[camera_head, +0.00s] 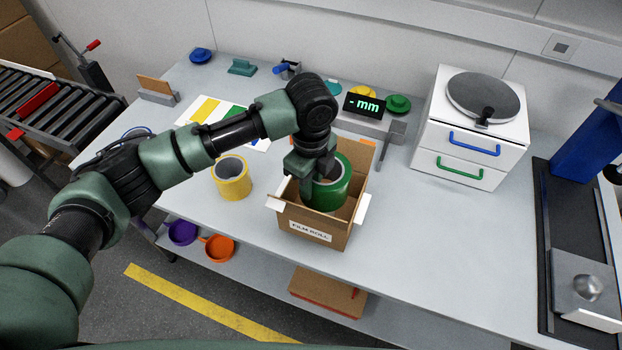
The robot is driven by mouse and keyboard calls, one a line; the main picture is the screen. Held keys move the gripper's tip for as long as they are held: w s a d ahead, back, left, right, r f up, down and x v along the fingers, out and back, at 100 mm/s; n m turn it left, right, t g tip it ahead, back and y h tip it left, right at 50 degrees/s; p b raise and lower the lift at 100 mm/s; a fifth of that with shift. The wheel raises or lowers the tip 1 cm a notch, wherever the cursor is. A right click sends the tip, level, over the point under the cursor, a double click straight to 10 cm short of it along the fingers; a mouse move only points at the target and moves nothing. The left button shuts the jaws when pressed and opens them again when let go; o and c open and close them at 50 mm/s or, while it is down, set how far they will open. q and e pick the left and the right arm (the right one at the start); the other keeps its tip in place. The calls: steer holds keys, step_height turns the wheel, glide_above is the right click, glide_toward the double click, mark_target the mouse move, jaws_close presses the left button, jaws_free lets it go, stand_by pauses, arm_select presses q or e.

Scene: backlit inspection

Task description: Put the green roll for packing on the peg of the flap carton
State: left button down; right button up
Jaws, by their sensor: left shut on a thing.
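The green roll (334,192) is in the upper part of the open flap carton (305,222), which stands on the table and is labelled FILM ROLL. My left gripper (313,182) reaches down from above and is shut on the green roll at its left side. The roll appears slightly tilted. The peg inside the carton is hidden, so I cannot tell whether the roll is around it. My right gripper is not in view.
A yellow roll (231,178) stands left of the carton. A digital gauge (364,105) is behind it. A white drawer unit (471,135) is at the right. Purple (182,232) and orange (219,247) cups sit below the table's front edge. The table right of the carton is clear.

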mark_target(311, 202)
arm_select(q)
steer(key=shift+r, duration=0.2)
steer(key=shift+p, duration=0.4)
steer(key=shift+f+b, duration=1.2)
steer(key=shift+f, duration=1.8)
steer(key=shift+f+b, duration=0.3)
steer(key=shift+f, duration=0.4)
steer(key=shift+s, duration=0.1)
steer(key=shift+r+p, duration=0.5)
steer(key=shift+p, duration=0.25)
